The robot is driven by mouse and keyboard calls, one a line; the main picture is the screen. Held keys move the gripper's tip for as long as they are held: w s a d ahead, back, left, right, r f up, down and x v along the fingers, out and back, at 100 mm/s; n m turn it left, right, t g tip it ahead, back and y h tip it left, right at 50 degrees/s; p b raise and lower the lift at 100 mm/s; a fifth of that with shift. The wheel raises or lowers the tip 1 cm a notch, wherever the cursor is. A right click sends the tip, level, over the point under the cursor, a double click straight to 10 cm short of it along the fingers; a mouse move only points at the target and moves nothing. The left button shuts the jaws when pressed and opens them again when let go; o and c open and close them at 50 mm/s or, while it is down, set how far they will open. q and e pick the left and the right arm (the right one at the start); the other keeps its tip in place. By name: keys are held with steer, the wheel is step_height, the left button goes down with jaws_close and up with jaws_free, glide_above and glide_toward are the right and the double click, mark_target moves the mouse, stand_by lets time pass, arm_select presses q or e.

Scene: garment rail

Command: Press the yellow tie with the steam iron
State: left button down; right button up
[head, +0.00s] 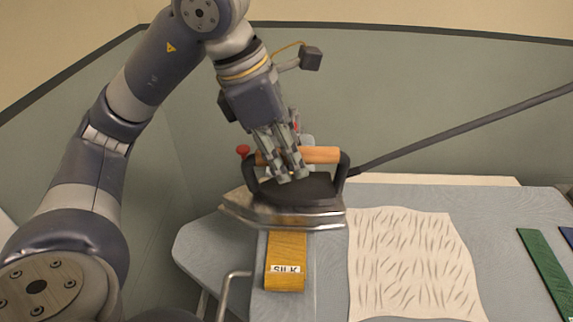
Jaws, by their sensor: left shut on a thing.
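The steam iron (310,190) has a black body, a silver soleplate and a wooden handle (321,155). My left gripper (292,172) is shut on the iron's handle from above. The yellow tie (286,246) lies lengthwise on the grey-blue ironing board (333,285), with a "SILK" label (286,269) near its front end. The iron is over the tie's far part and hides it. I cannot tell whether the soleplate touches the tie. My right gripper is not in view.
A white cloth with dark dashes (411,265) lies on the board right of the tie. A green strip (546,270) and a blue one (567,236) lie at the right edge. A dark hose (455,132) runs from the iron to the upper right.

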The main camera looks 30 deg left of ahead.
arm_select(q)
steer(key=shift+w+a, duration=0.35)
steer(key=shift+w, duration=0.2)
steer(key=shift+w+a, duration=0.3)
steer(key=shift+w, duration=0.25)
steer(key=shift+w+a, duration=1.55)
steer(key=shift+w, duration=0.9)
steer(key=shift+s+d+f, duration=0.1)
steer(key=shift+s+d, duration=0.45)
steer(key=shift+s, duration=0.3)
steer(key=shift+s+d+f, duration=0.1)
steer(key=shift+s+d, duration=0.4)
steer(key=shift+s, duration=0.35)
steer(key=shift+s+d, duration=0.55)
steer(key=shift+s, duration=0.3)
steer(key=shift+s+d+r+p, duration=0.1)
steer(key=shift+s+d, duration=0.35)
steer(key=shift+s, duration=0.3)
steer(key=shift+s+d+r+p, duration=0.15)
steer(key=shift+s+d, duration=0.35)
steer(key=shift+s, duration=0.3)
steer(key=shift+s+d+r+p, duration=0.1)
steer(key=shift+s+d, duration=0.35)
steer(key=shift+s, duration=0.3)
steer(key=shift+s+d, duration=0.1)
